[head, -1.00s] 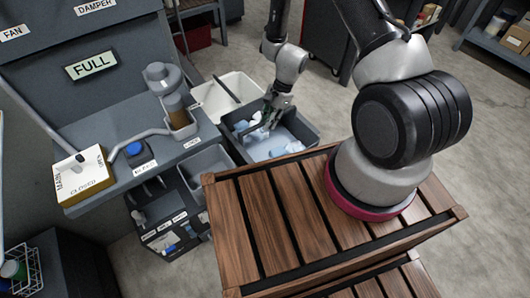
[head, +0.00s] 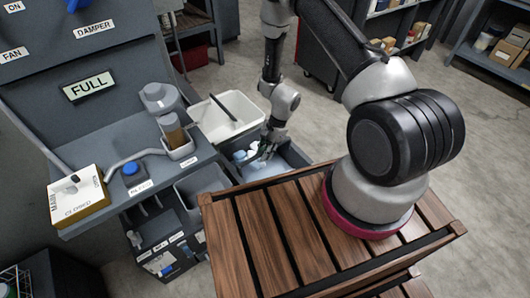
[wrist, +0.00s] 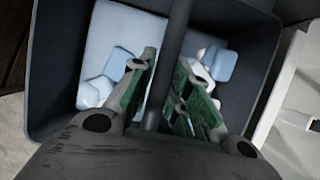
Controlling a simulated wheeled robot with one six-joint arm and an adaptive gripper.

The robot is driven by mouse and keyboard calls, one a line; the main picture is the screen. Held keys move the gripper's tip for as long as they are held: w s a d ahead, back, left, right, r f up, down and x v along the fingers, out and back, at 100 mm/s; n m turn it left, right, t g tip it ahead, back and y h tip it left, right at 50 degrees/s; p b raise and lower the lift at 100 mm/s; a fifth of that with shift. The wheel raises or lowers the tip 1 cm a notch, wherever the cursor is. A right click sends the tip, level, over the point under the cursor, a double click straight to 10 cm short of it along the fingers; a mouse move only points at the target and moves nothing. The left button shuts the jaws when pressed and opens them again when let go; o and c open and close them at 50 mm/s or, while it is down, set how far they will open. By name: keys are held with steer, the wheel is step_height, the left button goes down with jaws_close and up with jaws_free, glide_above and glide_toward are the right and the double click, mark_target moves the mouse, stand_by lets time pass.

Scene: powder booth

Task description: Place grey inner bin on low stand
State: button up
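The grey inner bin (head: 294,152) is behind the slatted wooden top, with pale blue and white pieces in it. It fills most of the wrist view (wrist: 48,75), where a dark bar handle (wrist: 178,30) crosses above its contents. My gripper (head: 266,152) is over the bin, pointing down. In the wrist view its green-padded fingers (wrist: 166,68) are close together, one on each side of the handle, and look shut on it. The exact contact is hard to see. I cannot pick out the low stand with certainty.
A white bin (head: 254,106) with a dark handle stands right beside the grey bin. The grey booth (head: 120,60) with its ledge, yellow-edged box (head: 92,205) and lower holders is on the left. A dark cabinet (head: 312,55) and shelves stand behind. Open floor (head: 470,150) lies to the right.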

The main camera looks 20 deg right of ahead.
steer(key=shift+o, duration=1)
steer(key=shift+r, duration=0.2)
steer(key=s+d+r+n+t, duration=0.1)
steer(key=d+r+n, duration=0.15)
steer(key=r, duration=1.05)
steer(key=d+r+n+h, duration=0.1)
steer(key=d+r+n, duration=0.15)
steer(key=r, duration=1.05)
steer(key=s+d+r+n+t, duration=0.1)
steer(key=d+r+n, duration=0.15)
steer(key=r, duration=1.05)
steer(key=s+d+r+n+t+h, duration=0.1)
steer(key=s+d+r+n, duration=0.2)
steer(key=s+r, duration=0.4)
steer(key=s+d+r+n+t+h, duration=0.2)
steer(key=s+d+r+n, duration=0.2)
steer(key=s+r, duration=0.4)
steer(key=s, duration=0.3)
steer(key=shift+s+d+t, duration=0.25)
steer(key=shift+d+t, duration=0.05)
steer(key=shift+d, duration=0.1)
